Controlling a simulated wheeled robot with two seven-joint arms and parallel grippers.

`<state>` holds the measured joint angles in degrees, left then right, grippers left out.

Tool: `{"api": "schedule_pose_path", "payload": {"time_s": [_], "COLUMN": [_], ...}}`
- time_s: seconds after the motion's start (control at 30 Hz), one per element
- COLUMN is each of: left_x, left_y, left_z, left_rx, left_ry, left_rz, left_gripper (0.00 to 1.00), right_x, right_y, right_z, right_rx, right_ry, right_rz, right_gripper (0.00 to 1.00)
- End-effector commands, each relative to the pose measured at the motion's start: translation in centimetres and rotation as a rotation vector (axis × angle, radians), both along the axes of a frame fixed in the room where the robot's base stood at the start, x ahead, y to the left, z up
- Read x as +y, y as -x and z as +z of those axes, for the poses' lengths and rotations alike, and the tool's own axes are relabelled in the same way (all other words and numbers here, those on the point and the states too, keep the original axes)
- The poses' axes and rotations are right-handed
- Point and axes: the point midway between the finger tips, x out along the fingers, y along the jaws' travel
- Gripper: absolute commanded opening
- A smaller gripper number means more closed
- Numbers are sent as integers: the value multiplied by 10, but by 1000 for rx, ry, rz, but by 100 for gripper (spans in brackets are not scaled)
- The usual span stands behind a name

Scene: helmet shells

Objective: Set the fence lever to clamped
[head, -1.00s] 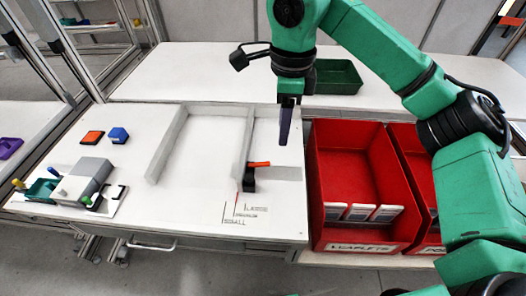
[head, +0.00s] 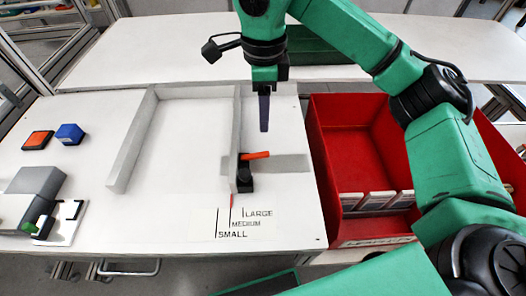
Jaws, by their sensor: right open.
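The fence lever (head: 257,155) is a short orange handle on a black block (head: 244,179). It points to the right, across the board, away from the grey movable fence (head: 237,125). My right gripper (head: 264,127) points down just behind the lever's handle in the picture, with a gap between its dark fingers and the handle. Its fingers overlap in this view. A red pointer (head: 231,201) at the fence's near end is by the SMALL, MEDIUM and LARGE marks (head: 245,223). My left gripper is out of view.
A red bin (head: 326,175) with white packs stands right of the board. A fixed grey rail (head: 131,145) borders the left. Orange (head: 38,140) and blue (head: 70,133) blocks and a grey device (head: 38,182) lie farther left. The board between the rails is clear.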

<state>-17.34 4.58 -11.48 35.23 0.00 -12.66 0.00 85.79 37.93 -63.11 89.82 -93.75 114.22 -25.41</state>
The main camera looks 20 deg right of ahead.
Motion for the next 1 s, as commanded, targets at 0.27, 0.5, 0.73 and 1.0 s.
{"api": "schedule_pose_path", "payload": {"time_s": [0.27,0.5,0.73,1.0], "left_x": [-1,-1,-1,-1], "left_y": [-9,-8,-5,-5], "left_z": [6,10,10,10], "left_rx": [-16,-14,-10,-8], "left_ry": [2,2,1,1], "left_rz": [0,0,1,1], "left_gripper": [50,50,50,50], "right_x": [-1,0,0,0], "right_y": [2,1,0,0], "right_z": [-72,-119,-127,-126], "right_rx": [7,3,0,0], "right_ry": [1,0,0,0], "right_rz": [0,-1,0,0], "right_gripper": [50,50,50,0]}}
